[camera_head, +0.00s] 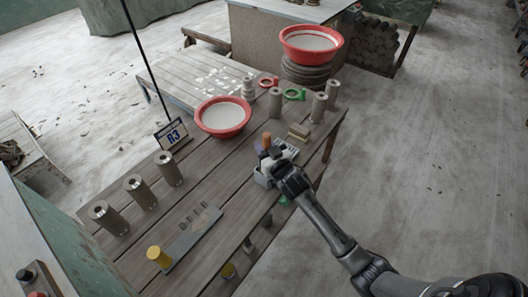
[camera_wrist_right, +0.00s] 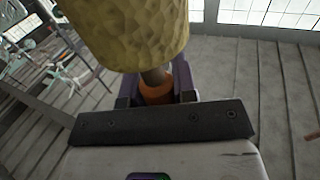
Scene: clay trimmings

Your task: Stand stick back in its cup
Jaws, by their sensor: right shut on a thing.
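My right gripper (camera_head: 268,150) is shut on a stick, above the right part of the plank table. In the head view the stick's orange-brown part (camera_head: 266,140) shows just beyond the jaws. In the right wrist view the purple fingers (camera_wrist_right: 166,84) close around the stick's orange part (camera_wrist_right: 156,92). Tall grey cylinders (camera_head: 140,190) stand upright at the table's left; I cannot tell which vessel is the stick's cup. My left gripper is out of view.
A red-rimmed basin (camera_head: 223,117) stands at mid-table, with grey cylinders (camera_head: 318,108) and red and green rings (camera_head: 294,94) beyond. A yellow cylinder (camera_head: 158,258) stands by a grey board (camera_head: 190,238). Small items line the near edge. A sign (camera_head: 171,134) stands at the far edge.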

